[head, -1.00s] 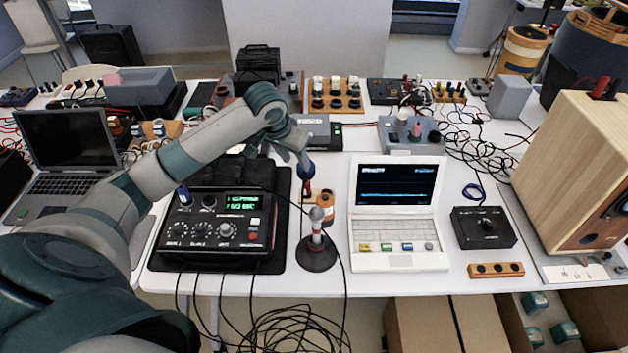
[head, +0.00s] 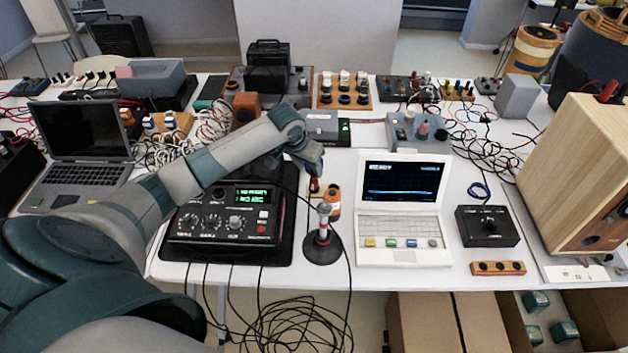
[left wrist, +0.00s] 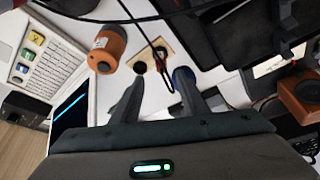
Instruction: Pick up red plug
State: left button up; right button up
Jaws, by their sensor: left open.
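A small red piece, perhaps the red plug (head: 314,186), shows just below my left gripper (head: 312,165) in the head view, between the black mixer box and the orange cylinder. It is small and partly covered, so its shape is unclear. In the left wrist view my left gripper (left wrist: 158,86) is open, with nothing between its fingers. Its fingers point toward a small wooden plate (left wrist: 172,47) with dark round sockets. My right gripper is not in view.
The orange cylinder (head: 333,194) and a soldering-iron-like stand (head: 322,245) are close to the gripper. The black mixer box (head: 228,218) lies under my left arm, and a white laptop (head: 403,210) stands to the right. Loose black cables (head: 290,320) hang in front.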

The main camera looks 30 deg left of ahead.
aim_at(313, 178)
pick_arm(q)
jog(key=x, duration=0.4)
jog(key=shift+p, duration=0.35)
jog(key=shift+w+f, duration=0.1)
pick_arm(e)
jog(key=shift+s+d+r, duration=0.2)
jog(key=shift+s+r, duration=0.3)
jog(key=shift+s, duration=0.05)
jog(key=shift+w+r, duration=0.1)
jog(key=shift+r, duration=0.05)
pick_arm(q)
jog(key=shift+p+x, duration=0.7)
jog(key=shift+x, duration=0.35)
jog(key=shift+p+x, duration=0.3)
jog(key=shift+x, duration=1.2)
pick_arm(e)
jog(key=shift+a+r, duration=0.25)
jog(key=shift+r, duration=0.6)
pick_arm(q)
jog(key=shift+a, duration=0.1)
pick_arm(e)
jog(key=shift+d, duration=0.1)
pick_arm(q)
grip_shut()
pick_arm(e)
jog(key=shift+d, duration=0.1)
